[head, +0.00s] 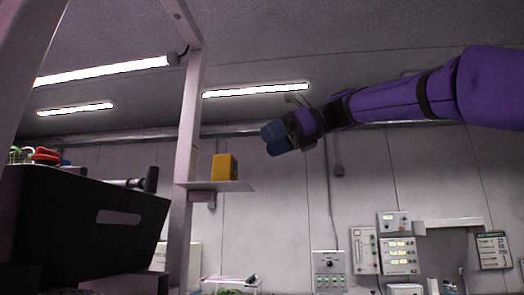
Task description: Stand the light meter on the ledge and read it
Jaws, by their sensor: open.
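A yellow box-shaped thing (224,167), which looks like the light meter, stands upright on the thin ledge (242,187) fixed to the pale rack post. No display or reading can be made out on it. My gripper (273,139) has blue fingers and is at the end of my purple arm. It is open and seems empty, up and to the right of the yellow box and apart from it in the picture. The distance in depth between them cannot be told.
A black crate (75,225) with red and green items in it is at the left. Pale rack posts (190,120) rise beside the ledge. Control boxes (396,255) and a sign (492,250) are on the back wall. The space around my gripper looks clear.

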